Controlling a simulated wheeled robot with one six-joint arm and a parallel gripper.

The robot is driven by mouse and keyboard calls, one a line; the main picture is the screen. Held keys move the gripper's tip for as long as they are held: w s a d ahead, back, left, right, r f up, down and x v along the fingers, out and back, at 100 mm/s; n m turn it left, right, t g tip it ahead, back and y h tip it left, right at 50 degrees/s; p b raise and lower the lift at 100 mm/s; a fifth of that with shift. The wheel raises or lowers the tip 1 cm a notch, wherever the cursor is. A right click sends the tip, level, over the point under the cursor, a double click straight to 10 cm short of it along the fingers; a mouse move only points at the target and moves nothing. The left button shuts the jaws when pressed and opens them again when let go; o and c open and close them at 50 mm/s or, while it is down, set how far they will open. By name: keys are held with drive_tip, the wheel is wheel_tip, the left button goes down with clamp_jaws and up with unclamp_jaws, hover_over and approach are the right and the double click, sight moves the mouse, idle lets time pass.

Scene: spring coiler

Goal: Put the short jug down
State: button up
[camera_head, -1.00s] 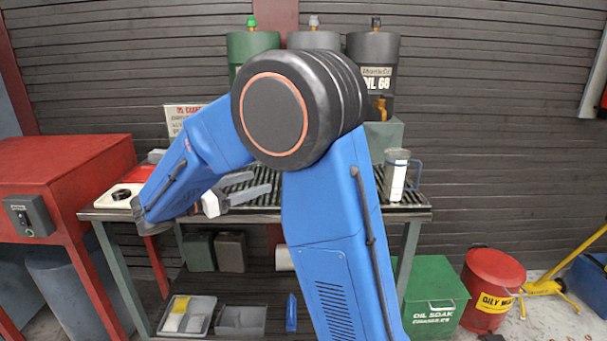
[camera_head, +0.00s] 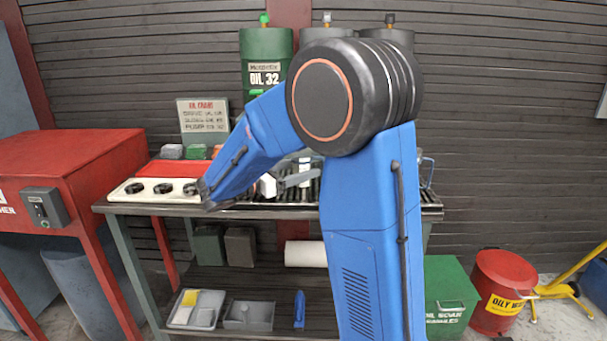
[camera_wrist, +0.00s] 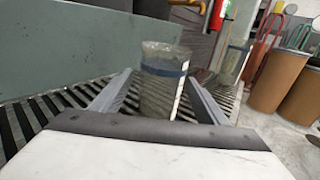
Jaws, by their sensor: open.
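A short grey, cloudy see-through jug (camera_wrist: 160,88) with a blue band and a white strip stands upright on the slatted grate in the wrist view. My gripper (camera_wrist: 161,82) is open, with one finger on each side of the jug; I cannot tell whether either touches it. In the head view my gripper (camera_head: 294,181) is at the bench's grate, and part of a jug with a white strip (camera_head: 305,168) shows by its fingertips. My arm hides much of the grate there.
A second jug (camera_wrist: 233,62) stands farther along the grate, to the right in the wrist view. The bench (camera_head: 270,213) also carries a white tray with black rings (camera_head: 158,190) at left. Oil drums (camera_head: 266,65) stand behind. A red cabinet (camera_head: 70,170) is at left.

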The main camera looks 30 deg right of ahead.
drive_tip(key=d, duration=0.5)
drive_tip(key=shift+r, duration=0.1)
drive_tip(key=c, duration=1.3)
